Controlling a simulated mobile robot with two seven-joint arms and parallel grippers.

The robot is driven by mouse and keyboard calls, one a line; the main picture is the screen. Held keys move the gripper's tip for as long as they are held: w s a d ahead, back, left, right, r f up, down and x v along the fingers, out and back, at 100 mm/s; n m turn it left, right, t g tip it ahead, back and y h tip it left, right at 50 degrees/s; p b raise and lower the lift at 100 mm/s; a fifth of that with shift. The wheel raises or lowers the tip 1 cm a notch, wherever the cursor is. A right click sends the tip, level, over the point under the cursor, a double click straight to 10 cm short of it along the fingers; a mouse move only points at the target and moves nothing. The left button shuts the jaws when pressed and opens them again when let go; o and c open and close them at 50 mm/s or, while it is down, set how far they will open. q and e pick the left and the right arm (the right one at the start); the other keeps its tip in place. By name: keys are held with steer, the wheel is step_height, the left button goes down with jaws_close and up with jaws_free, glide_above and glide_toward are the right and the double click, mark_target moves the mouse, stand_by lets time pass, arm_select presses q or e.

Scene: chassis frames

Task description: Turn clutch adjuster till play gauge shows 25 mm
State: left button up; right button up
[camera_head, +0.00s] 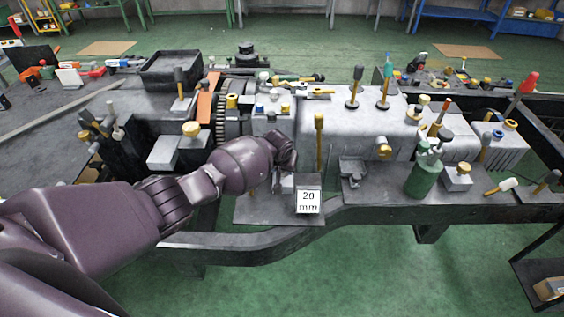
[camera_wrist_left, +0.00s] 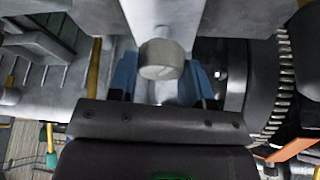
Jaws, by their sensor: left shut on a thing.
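The play gauge (camera_head: 308,201) is a small white display on a dark plate, and it reads 20 mm. My left arm comes in from the left in the head view, and my left gripper (camera_head: 282,178) is just left of the gauge. In the left wrist view the two blue fingers of my left gripper (camera_wrist_left: 160,82) are closed around a light grey, rounded knob (camera_wrist_left: 160,58), which looks like the clutch adjuster. In the head view my wrist hides most of this knob. My right gripper is in neither view.
A dark chassis rail (camera_head: 400,205) runs along the front. A grey gearbox housing (camera_head: 345,125) with several levers stands behind the gauge. An upright yellow-topped lever (camera_head: 319,140) rises close behind the gauge. A green canister (camera_head: 424,178) stands to the right. Green floor is clear in front.

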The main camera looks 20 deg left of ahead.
arm_select(q)
steer(key=shift+s+d+n+y+p, duration=0.15)
steer(key=shift+n+y+p, duration=0.3)
steer(key=shift+n, duration=1.05)
steer(key=n+y, duration=0.1)
steer(key=n, duration=0.1)
steer(key=n+g, duration=0.1)
steer(key=n, duration=0.1)
steer(key=shift+f+y, duration=0.1)
steer(key=shift+y, duration=0.25)
steer(key=n, duration=0.2)
steer(key=shift+n+g+y+b, duration=0.3)
steer(key=shift+g, duration=0.1)
steer(key=shift+n+g+b, duration=0.3)
steer(key=shift+n+b, duration=0.1)
steer(key=shift+n, duration=0.6)
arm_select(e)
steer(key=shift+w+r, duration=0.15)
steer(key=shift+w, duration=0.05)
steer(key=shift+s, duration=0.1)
